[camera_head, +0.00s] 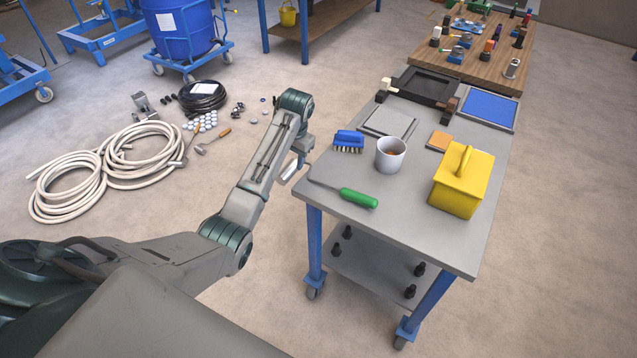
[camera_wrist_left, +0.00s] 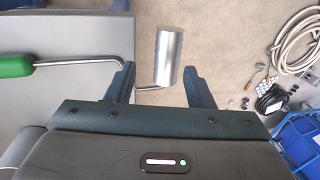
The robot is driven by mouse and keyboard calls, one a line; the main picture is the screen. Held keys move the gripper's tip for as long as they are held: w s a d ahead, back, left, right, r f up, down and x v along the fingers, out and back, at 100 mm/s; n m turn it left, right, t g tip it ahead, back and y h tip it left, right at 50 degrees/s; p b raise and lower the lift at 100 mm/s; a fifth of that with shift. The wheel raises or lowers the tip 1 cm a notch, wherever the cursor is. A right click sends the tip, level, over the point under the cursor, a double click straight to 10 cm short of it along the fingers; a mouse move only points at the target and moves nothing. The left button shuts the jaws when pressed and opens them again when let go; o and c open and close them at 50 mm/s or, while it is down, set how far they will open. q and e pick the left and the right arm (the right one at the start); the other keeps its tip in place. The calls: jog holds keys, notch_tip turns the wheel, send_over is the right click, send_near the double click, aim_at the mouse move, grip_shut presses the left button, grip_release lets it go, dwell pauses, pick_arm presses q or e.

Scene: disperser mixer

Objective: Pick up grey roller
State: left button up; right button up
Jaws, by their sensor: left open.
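The grey roller is a smooth metallic cylinder (camera_wrist_left: 168,57) on a bent metal rod with a green handle (camera_wrist_left: 14,65). In the head view, its green handle (camera_head: 358,198) lies on the grey cart top near the front left corner. Its rod runs left to the edge, and the cylinder (camera_head: 289,172) sticks out past it. My left gripper (camera_wrist_left: 158,70) is open. In the left wrist view, the cylinder's lower part and the rod's end show between its fingers; contact cannot be told. In the head view, the left gripper (camera_head: 299,160) is beside the cart's left edge, partly hidden. My right gripper is not in view.
On the cart top (camera_head: 425,240) stand a blue brush (camera_head: 348,141), a white cup (camera_head: 390,155) and a yellow box with a handle (camera_head: 462,183). A black tray (camera_head: 428,86) sits behind. Coiled hoses (camera_head: 70,187) lie on the floor to the left.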

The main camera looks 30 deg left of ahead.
aim_at(289, 166)
pick_arm(q)
jog(key=w+a+f+p, duration=0.1)
jog(key=w+a+f, duration=0.1)
jog(key=shift+w+f, duration=0.3)
jog(key=shift+f, duration=0.05)
jog(key=f+p, duration=0.1)
jog(key=f, duration=0.3)
jog(key=shift+s+a+f+p, duration=0.1)
jog(key=shift+s+a+p, duration=0.1)
jog(key=shift+p, duration=0.15)
jog(key=shift+w+a+f, duration=0.1)
jog(key=shift+f, duration=0.45)
jog(key=c, duration=1)
jog(key=shift+r, duration=0.2)
